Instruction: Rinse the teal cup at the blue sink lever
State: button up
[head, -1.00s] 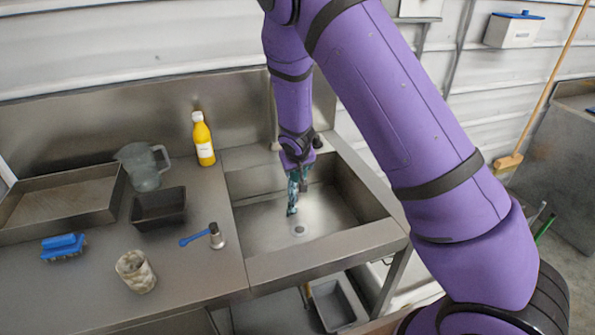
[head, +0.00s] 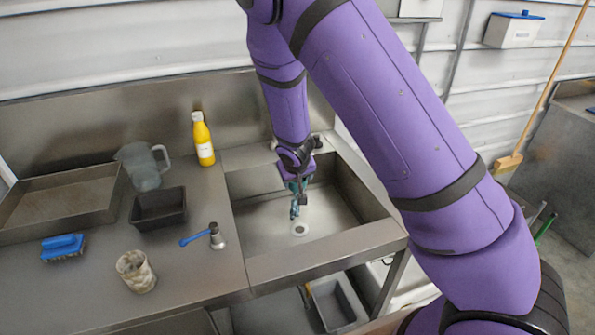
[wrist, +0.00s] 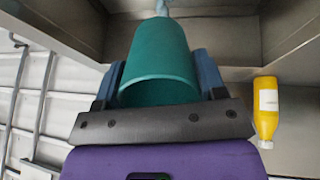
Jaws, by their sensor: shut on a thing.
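The teal cup (wrist: 160,60) is between the two fingers of my gripper (wrist: 162,88), which is shut on it. Its open rim faces the wrist camera. In the head view my gripper (head: 298,186) is inside the sink basin, above the drain, and only a little teal of the cup shows there. A pale bluish streak lies beyond the cup's far end in the wrist view; I cannot tell whether it is water. The blue lever (head: 195,238), with a round metal base, is on the counter left of the sink (head: 262,222).
A yellow bottle (head: 203,140), clear jug (head: 145,166), dark tray (head: 158,208), blue brush (head: 63,246) and mottled cup (head: 136,271) stand on the counter left of the sink. A large metal tray (head: 60,203) is at far left. Sink walls surround my gripper.

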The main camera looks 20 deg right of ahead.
aim_at(297, 186)
jog(key=shift+s+a, duration=0.3)
jog(key=shift+s, duration=0.45)
jog(key=shift+s+a, duration=0.25)
jog(key=shift+s, duration=0.45)
dwell(0.4)
jog(key=shift+s+a+r, duration=0.3)
jog(key=shift+s+r, duration=0.35)
jog(key=shift+s, duration=0.15)
jog(key=shift+s+a+r, duration=0.3)
jog(key=shift+s+r, duration=0.4)
jog(key=shift+s, duration=0.05)
jog(key=shift+s+a+r, duration=0.3)
jog(key=shift+s+r, duration=0.35)
jog(key=shift+s, duration=0.15)
